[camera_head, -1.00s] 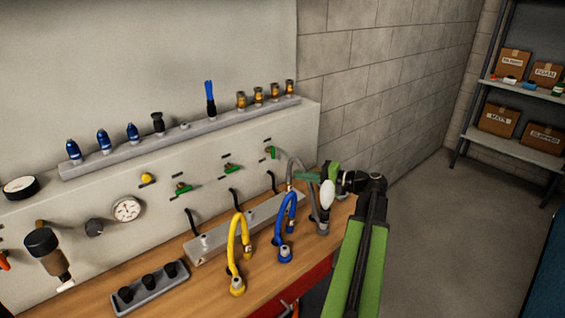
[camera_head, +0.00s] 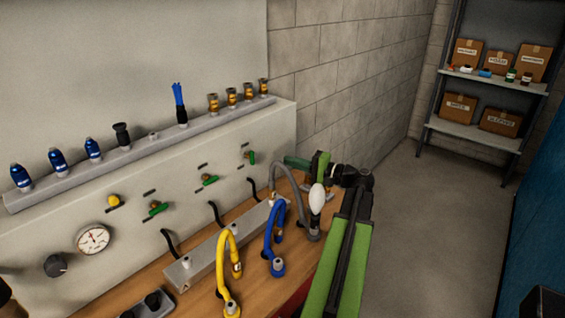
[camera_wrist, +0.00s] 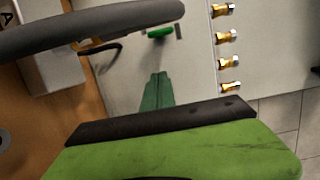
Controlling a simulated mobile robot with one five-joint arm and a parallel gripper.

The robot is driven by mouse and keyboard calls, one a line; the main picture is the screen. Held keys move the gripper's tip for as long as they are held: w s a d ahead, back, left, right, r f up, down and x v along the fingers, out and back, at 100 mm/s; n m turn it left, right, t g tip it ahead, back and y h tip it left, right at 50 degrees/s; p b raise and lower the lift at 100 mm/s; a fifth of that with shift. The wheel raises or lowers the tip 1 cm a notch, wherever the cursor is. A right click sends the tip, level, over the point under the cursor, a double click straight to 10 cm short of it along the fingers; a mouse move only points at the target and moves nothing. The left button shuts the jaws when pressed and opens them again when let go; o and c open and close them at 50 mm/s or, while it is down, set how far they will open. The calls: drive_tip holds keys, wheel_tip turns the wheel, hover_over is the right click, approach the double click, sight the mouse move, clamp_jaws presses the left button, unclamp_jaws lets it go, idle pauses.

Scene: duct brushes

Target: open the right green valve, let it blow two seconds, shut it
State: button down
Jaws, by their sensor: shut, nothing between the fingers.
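The right green valve (camera_head: 251,157) is on the panel front, its handle upright, while the left (camera_head: 158,208) and middle (camera_head: 209,180) green handles lie roughly level. In the wrist view the right valve (camera_wrist: 160,32) shows beyond my fingertips, beside a dark label. My gripper (camera_head: 287,161) is shut and empty, a short way right of that valve in the head view, with a visible gap. Its green fingers (camera_wrist: 157,77) point toward the panel in the wrist view, not touching the handle.
A grey hose (camera_head: 274,172) arches close to my gripper and crosses the wrist view (camera_wrist: 90,30). Blue (camera_head: 270,229) and yellow (camera_head: 221,260) hoses stand left of it. Brass fittings (camera_head: 231,97) line the rail above. The floor (camera_head: 400,240) at right is clear.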

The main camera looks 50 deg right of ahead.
sight(250, 157)
drive_tip(key=w+a, duration=0.5)
drive_tip(key=w, duration=0.3)
drive_tip(key=shift+a, duration=0.2)
